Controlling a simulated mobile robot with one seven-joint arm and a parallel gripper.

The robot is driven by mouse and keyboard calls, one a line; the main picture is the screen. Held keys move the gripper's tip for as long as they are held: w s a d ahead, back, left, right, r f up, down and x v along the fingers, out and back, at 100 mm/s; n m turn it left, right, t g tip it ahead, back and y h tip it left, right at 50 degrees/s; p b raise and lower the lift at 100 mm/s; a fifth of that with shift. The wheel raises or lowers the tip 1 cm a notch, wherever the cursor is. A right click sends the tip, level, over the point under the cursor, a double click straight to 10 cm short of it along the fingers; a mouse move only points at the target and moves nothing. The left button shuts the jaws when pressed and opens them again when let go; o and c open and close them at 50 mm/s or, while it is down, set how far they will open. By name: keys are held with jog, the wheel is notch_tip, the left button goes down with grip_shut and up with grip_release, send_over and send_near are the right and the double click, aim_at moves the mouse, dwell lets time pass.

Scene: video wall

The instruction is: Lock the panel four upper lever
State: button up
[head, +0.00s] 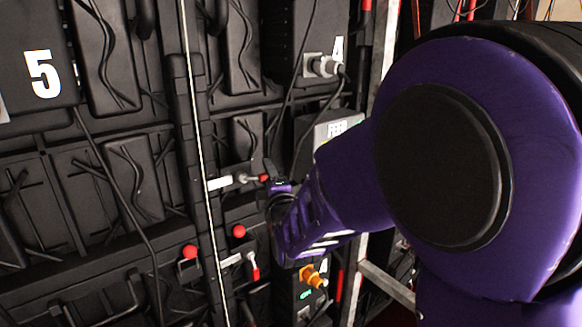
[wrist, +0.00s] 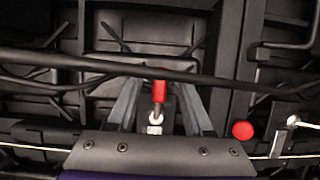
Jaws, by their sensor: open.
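The upper lever (head: 222,183) has a white latch body on the vertical black strut. Its red-tipped handle points right, toward my gripper (head: 272,182). In the wrist view the red handle (wrist: 159,92) lies between the two grey fingers of my gripper (wrist: 158,95), with a gap on each side. The gripper is open, and the fingers do not visibly touch the handle. The white and metal base of the lever (wrist: 155,124) shows just below the handle. My purple arm covers the right part of the head view.
A lower lever (head: 253,267) with a red handle hangs below. Two red ball knobs (head: 189,251) (head: 239,231) sit nearby; one red ball (wrist: 242,130) shows right of my fingers. A black cable (wrist: 90,65) crosses the wrist view. An orange connector (head: 314,277) is low on the right.

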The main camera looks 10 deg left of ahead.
jog(key=shift+w+a, duration=0.2)
jog(key=shift+w, duration=0.15)
jog(key=shift+c, duration=0.3)
grip_shut()
